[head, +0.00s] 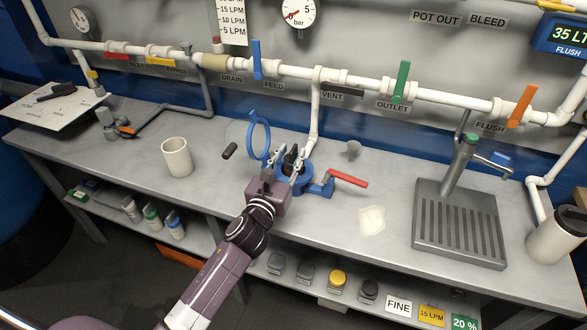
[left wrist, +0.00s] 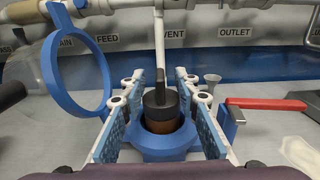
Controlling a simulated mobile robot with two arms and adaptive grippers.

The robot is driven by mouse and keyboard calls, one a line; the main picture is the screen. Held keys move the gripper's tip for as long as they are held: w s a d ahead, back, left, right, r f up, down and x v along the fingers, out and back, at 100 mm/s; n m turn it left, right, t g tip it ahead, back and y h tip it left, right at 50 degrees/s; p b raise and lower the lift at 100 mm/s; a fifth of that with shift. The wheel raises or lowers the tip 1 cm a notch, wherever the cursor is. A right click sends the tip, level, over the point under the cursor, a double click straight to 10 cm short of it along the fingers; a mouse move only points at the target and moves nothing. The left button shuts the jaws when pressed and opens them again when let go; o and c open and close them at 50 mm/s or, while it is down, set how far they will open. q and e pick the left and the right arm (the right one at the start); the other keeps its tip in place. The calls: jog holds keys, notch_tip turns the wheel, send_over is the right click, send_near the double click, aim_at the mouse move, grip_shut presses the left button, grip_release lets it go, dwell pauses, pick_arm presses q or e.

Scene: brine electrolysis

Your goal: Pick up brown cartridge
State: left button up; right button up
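The brown cartridge (left wrist: 161,124) sits upright in a blue round housing (left wrist: 164,153) on the bench. It has a black cap with a narrow upright black handle, and its lower part is hidden inside the housing. In the head view the housing (head: 305,179) shows partly behind my left gripper (head: 289,163). In the left wrist view my left gripper (left wrist: 158,88) is open, with one blue-padded finger on each side of the cartridge. Gaps show between the pads and the cartridge. My right gripper is in neither view.
A blue ring (head: 260,136) stands upright left of the housing. A red-handled valve (head: 346,179) is at its right, and a white vertical pipe (head: 315,110) rises behind. A white cup (head: 176,157) stands left; a pale pad (head: 372,220) and drain stand (head: 459,222) lie right.

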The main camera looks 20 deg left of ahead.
pick_arm(q)
jog(key=shift+w, duration=1.2)
jog(key=c, duration=0.7)
grip_shut()
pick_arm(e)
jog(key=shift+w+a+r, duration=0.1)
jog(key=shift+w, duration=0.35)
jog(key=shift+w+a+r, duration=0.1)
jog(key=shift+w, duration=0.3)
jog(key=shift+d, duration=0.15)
